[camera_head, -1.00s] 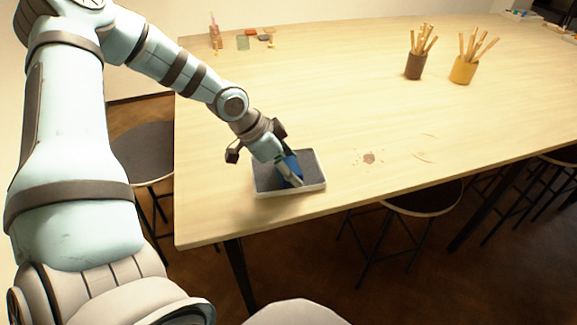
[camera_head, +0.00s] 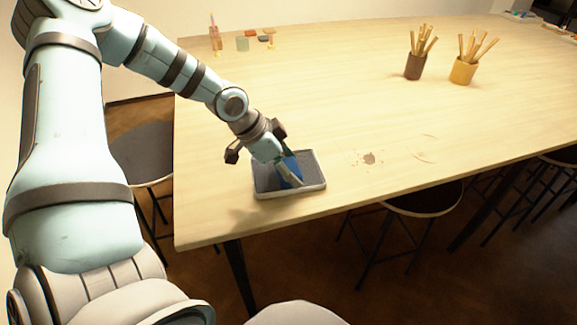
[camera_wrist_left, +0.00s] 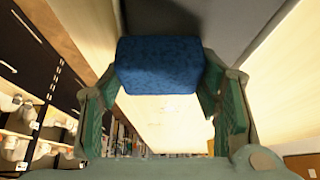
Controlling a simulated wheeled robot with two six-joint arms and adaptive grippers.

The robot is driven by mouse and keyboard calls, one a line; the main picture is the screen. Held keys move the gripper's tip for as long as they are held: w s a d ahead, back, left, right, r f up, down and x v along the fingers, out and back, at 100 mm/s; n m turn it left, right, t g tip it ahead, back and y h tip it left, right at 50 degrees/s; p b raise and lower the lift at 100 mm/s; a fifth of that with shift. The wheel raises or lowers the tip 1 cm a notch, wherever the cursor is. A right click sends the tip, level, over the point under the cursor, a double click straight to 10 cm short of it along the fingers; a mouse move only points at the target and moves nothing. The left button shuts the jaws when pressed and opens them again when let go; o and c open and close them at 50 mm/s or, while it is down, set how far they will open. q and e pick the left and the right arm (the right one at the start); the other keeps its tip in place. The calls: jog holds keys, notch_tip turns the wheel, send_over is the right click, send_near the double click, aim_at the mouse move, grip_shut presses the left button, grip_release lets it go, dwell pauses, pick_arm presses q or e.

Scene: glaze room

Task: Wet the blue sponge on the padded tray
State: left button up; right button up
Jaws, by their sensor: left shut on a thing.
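The padded tray (camera_head: 262,193) is a shallow grey tray with a pale rim, near the front left of the table. The blue sponge (camera_head: 291,167) is over the tray, tilted, between the fingers of my left gripper (camera_head: 288,176). In the left wrist view the sponge (camera_wrist_left: 160,65) is a blue block held between the two green fingers of the gripper (camera_wrist_left: 160,95). Whether the sponge touches the pad is hard to tell. My right gripper is not in view.
Brown (camera_head: 415,66) and yellow (camera_head: 463,71) cups of wooden sticks stand at the back right. Small items, including a green block (camera_head: 242,43), lie at the back left. Stools stand around the table. The table's middle is clear, with a brown stain (camera_head: 369,158).

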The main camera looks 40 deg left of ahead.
aim_at(288, 166)
pick_arm(q)
notch_tip(288, 166, up, 7)
jog(key=p, duration=0.5)
